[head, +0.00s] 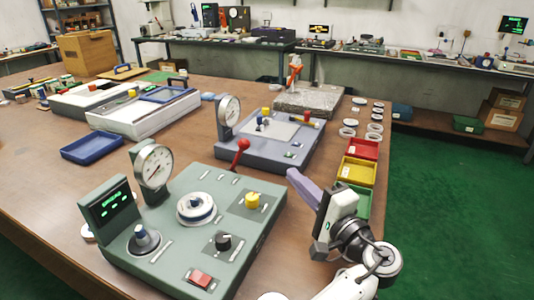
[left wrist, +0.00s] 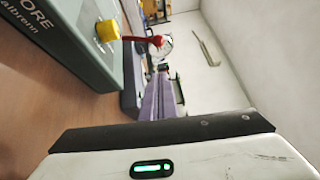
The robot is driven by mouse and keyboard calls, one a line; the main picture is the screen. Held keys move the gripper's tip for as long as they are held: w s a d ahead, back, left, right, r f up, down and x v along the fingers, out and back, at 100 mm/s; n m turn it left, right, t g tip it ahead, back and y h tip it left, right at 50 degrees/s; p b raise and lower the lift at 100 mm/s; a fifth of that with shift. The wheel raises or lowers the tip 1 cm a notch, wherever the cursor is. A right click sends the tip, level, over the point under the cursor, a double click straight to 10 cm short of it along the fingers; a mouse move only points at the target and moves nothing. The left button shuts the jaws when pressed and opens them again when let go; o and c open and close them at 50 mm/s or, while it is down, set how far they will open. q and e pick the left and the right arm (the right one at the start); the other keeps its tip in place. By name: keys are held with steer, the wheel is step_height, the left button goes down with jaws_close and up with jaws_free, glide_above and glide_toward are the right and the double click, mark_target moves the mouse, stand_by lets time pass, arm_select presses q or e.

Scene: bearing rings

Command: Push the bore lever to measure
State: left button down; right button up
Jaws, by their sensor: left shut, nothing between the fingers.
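The bore lever, with a red ball knob (head: 243,145), stands up at the back edge of the green bore gauge (head: 178,258). The gauge has a round dial, a green-lit display and a ring on its central seat. My left gripper (head: 293,174) is shut and empty, its purple fingers right of the lever and apart from it. In the left wrist view the shut fingers (left wrist: 160,76) point up the picture, with the red lever (left wrist: 156,41) beyond their tips. My right gripper is in neither view.
A yellow knob (head: 252,201) sits on the gauge's right side. A blue-grey gauge (head: 272,142) stands behind it. Red (head: 363,149), yellow (head: 356,171) and green trays line the table's right edge, close to my left gripper. A blue tray (head: 92,146) lies to the left.

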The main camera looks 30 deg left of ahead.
arm_select(q)
steer(key=x, duration=0.4)
steer(key=s+p+x, duration=0.1)
steer(key=x, duration=0.3)
steer(key=a+p+x, duration=0.1)
steer(key=x, duration=0.3)
steer(key=shift+s+a+r, duration=0.15)
steer(key=shift+s, duration=0.15)
steer(key=shift+a+p, duration=0.3)
steer(key=shift+a, duration=0.1)
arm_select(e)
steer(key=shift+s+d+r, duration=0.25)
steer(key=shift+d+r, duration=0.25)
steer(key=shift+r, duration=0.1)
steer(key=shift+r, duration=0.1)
